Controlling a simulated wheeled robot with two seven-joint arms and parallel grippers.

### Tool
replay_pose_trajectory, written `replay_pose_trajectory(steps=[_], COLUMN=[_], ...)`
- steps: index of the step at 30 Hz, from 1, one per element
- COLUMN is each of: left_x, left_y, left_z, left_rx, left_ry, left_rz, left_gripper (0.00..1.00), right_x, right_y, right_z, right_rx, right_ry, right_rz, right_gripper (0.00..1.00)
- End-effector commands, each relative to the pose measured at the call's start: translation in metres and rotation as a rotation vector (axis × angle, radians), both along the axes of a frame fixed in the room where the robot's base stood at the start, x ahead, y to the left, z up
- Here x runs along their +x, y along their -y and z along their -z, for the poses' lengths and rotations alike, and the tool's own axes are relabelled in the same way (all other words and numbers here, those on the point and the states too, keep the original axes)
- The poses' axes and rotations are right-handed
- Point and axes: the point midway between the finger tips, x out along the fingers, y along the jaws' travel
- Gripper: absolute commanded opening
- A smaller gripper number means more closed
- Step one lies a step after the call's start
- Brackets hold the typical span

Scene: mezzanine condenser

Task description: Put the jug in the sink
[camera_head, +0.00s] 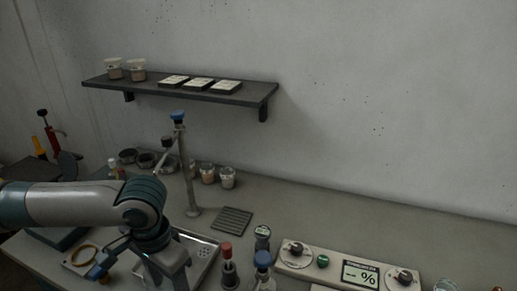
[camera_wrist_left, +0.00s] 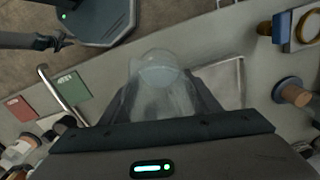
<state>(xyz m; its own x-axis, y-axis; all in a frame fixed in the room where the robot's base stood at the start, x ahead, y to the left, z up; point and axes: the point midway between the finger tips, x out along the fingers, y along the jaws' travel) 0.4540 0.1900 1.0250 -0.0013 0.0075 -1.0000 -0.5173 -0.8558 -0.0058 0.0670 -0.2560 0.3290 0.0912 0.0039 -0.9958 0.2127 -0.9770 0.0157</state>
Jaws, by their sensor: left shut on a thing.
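My left gripper (camera_head: 165,265) is low over the counter at the sink's left side in the head view. In the left wrist view it is shut on a clear, see-through jug (camera_wrist_left: 162,78), held between the two dark fingers. The jug cannot be made out in the head view, where my gripper and arm cover that spot. The sink (camera_head: 207,248) is a shallow metal basin, partly hidden behind my gripper; its pale rim (camera_wrist_left: 241,75) shows right of the jug in the wrist view. What looks like my right gripper (camera_wrist_left: 61,42) is small at the wrist view's left; its jaws are unclear.
A tall tap (camera_head: 189,175) with a blue knob stands behind the sink. Red- and blue-capped bottles (camera_head: 228,265) stand right of it, near a control panel (camera_head: 345,268). A yellow ring (camera_head: 83,256) lies left of my gripper. A drain grid (camera_head: 232,220) is behind the sink.

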Motion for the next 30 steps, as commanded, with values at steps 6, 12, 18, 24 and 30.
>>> replay_pose_trajectory(steps=[6, 12, 18, 24, 30], left_x=[0.003, 0.003, 0.003, 0.003, 0.004], left_y=[-0.008, -0.013, -0.014, -0.014, -0.013], left_z=[0.002, 0.003, 0.003, 0.003, 0.002], left_rx=[-0.004, -0.006, -0.007, -0.007, -0.008], left_ry=[0.004, 0.003, 0.003, 0.003, 0.005], left_rz=[-0.306, -0.484, -0.545, -0.546, -0.545], left_gripper=[0.32, 0.32, 0.32, 0.32, 0.32], right_x=[0.000, 0.000, 0.000, 0.000, 0.000], right_y=[0.000, 0.000, 0.000, 0.000, 0.000], right_z=[0.007, 0.009, 0.010, 0.009, 0.009], right_rx=[0.000, 0.000, 0.000, 0.000, 0.000], right_ry=[0.000, 0.000, 0.000, 0.000, 0.000], right_rz=[0.000, 0.000, 0.000, 0.000, 0.000], right_gripper=[0.31, 0.31, 0.31, 0.31, 0.31])
